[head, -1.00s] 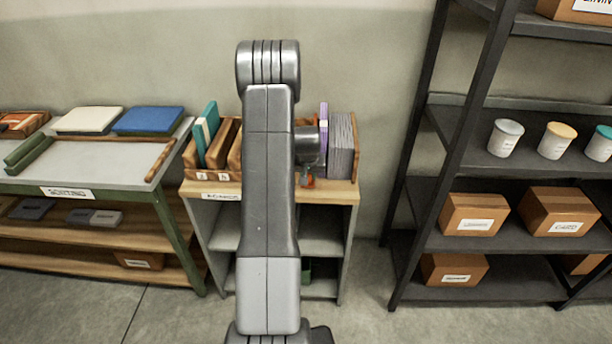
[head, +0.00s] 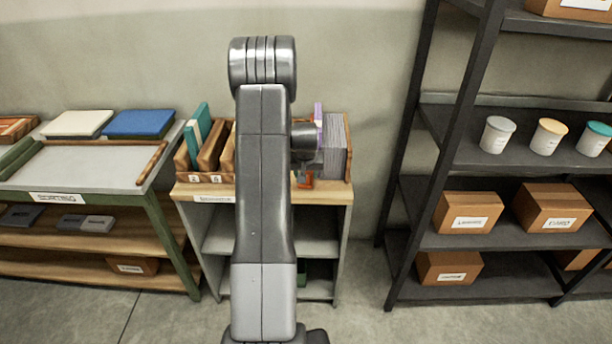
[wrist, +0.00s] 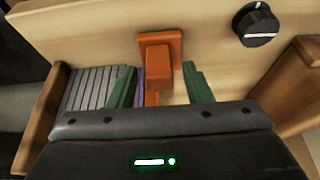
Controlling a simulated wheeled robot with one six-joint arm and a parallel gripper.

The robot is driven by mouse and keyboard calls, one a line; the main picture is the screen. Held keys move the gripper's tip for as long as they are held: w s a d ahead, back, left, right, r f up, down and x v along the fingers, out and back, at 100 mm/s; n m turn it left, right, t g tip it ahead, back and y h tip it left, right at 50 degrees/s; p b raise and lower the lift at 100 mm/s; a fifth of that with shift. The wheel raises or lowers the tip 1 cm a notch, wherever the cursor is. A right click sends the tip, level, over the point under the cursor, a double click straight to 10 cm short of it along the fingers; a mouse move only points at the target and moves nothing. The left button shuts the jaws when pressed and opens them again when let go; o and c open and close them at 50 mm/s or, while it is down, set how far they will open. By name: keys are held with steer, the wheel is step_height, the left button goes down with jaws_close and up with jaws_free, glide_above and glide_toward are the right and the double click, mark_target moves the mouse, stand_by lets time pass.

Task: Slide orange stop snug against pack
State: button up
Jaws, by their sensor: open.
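The orange stop (wrist: 161,66) shows in the wrist view, a block with an upright part and a wider foot. My gripper (wrist: 158,72) is open, with one green finger on each side of the stop; I cannot tell whether either touches it. The pack (wrist: 92,88) of grey upright sheets stands left of the stop. A purple board (wrist: 139,88) shows in the narrow space between them, partly behind the left finger. In the head view a bit of the orange stop (head: 304,182) shows beside my arm, and the pack (head: 335,148) stands to its right.
A wooden rack (head: 208,178) with teal and brown boards stands left of my arm on the small cabinet. A black knob (wrist: 257,25) and a wooden wall (wrist: 290,75) are right of the stop. A sorting table and a dark shelf stand either side.

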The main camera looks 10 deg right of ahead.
steer(key=b+v, duration=0.1)
steer(key=v, duration=1.1)
steer(key=shift+s+r, duration=0.2)
steer(key=p+x, duration=0.1)
steer(key=x, duration=1.3)
steer(key=shift+w+a+r+p, duration=0.1)
steer(key=shift+a+p, duration=0.15)
steer(key=shift+p, duration=0.05)
